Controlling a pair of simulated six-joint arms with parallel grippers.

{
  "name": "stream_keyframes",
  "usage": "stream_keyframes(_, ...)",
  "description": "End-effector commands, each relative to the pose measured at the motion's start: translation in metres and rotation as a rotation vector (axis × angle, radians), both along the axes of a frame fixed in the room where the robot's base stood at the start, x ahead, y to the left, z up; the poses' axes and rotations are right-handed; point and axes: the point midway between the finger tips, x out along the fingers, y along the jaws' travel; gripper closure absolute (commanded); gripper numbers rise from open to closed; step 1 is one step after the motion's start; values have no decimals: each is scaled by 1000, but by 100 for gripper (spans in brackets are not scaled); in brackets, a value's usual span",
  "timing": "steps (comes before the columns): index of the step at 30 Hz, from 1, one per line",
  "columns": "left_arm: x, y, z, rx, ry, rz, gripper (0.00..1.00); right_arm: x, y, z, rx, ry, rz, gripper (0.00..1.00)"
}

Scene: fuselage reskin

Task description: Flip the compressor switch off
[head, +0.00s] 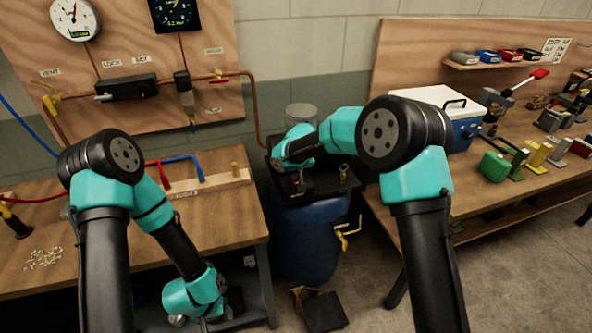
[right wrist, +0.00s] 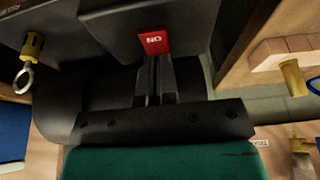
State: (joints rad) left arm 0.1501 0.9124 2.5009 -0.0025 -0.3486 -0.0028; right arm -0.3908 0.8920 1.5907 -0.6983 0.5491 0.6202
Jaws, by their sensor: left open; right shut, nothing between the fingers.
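The compressor (head: 310,240) is a blue tank with a black top, standing on the floor between the two benches. In the right wrist view its red switch (right wrist: 153,42) sits on a dark housing, with the word ON showing upside down. My right gripper (right wrist: 155,64) is shut and empty, its fingertips right at the switch's lower edge; I cannot tell if they touch. In the head view my right gripper (head: 299,186) is over the compressor's top, and the switch is too small to make out. My left gripper (head: 180,320) is open, low at the front of the left bench, mostly hidden.
The left bench (head: 100,240) holds a wooden strip with red and blue handles. Gauges and copper piping are on the board behind. Yellow valves (head: 345,236) stick out from the tank's right side. The right bench (head: 475,195) holds a cooler (head: 465,132) and coloured blocks.

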Motion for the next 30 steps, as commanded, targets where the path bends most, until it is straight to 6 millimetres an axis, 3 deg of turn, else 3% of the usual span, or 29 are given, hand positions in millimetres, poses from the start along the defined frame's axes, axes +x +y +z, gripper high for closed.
stream_keyframes(13, 0, 0, 0, 0, 0, 0, 57, 7, 2, -11, 0, 2, -1, 100)
stream_keyframes(30, 0, 0, 0, 0, 0, 0, 57, -7, -3, -15, -6, 14, -3, 100)
